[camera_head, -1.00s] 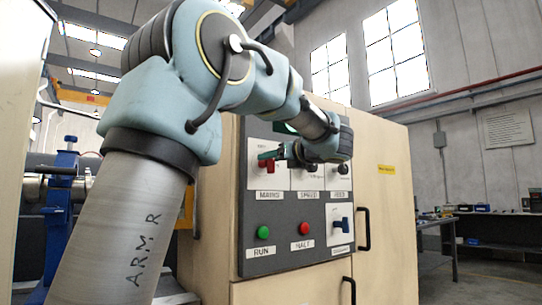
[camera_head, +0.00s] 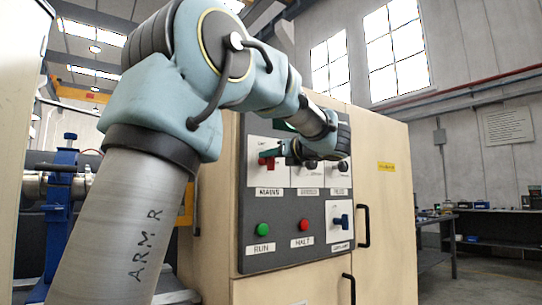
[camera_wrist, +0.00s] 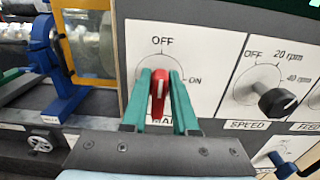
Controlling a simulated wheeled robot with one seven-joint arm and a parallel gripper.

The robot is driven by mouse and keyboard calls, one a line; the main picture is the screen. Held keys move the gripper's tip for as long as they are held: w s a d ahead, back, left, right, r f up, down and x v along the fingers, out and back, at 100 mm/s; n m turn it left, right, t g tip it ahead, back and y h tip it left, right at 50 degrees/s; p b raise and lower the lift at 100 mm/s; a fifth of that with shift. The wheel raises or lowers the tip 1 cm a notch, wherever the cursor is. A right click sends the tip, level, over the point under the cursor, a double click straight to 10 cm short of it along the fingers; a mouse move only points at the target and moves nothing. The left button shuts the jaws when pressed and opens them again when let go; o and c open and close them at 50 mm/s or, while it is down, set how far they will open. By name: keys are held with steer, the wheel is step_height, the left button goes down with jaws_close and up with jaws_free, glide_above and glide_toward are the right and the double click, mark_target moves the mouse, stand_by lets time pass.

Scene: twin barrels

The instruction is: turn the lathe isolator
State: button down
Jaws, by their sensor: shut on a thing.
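The red switch handle (camera_wrist: 158,92) sits on the white MAINS plate (camera_head: 267,181), which I take for the lathe isolator. In the wrist view it stands about upright below the word OFF, and ON is marked to its right. My gripper (camera_wrist: 160,100) is shut on the red handle, one green finger on each side. The fingers hide the lower part of the plate and part of its label. In the head view the red handle (camera_head: 267,160) shows at the left of the gripper's fingers (camera_head: 276,158).
The black SPEED knob (camera_wrist: 278,103) is close to the right of the gripper. A blue switch (camera_head: 341,221), green RUN button (camera_head: 263,229) and red HALT button (camera_head: 305,224) are lower on the panel. A black cabinet handle (camera_head: 363,226) sticks out at right. Blue lathe parts (camera_wrist: 50,62) stand at left.

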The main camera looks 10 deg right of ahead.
steer(key=shift+d+f+m, duration=0.1)
steer(key=shift+f+m, duration=0.05)
steer(key=shift+m, duration=0.45)
steer(key=m, duration=0.3)
steer(key=shift+w+d+f+b, duration=0.15)
steer(key=shift+f+b, duration=0.05)
steer(key=shift+b, duration=0.1)
steer(key=m, duration=0.4)
steer(key=shift+w+d+f+m+p, duration=0.2)
steer(key=shift+m+p, duration=0.1)
steer(key=shift+p, duration=0.1)
steer(key=m+p, duration=0.1)
steer(key=m, duration=0.3)
steer(key=shift+d+f+p, duration=0.1)
steer(key=shift+p, duration=0.25)
steer(key=shift+f+m+p, duration=0.2)
steer(key=shift+m+p, duration=0.4)
steer(key=shift+m, duration=0.65)
steer(key=shift+f+m+p, duration=0.15)
steer(key=shift+m+p, duration=0.4)
steer(key=shift+m, duration=0.7)
steer(key=c, duration=1)
jaws_free()
steer(key=shift+o, duration=1)
steer(key=shift+r, duration=0.15)
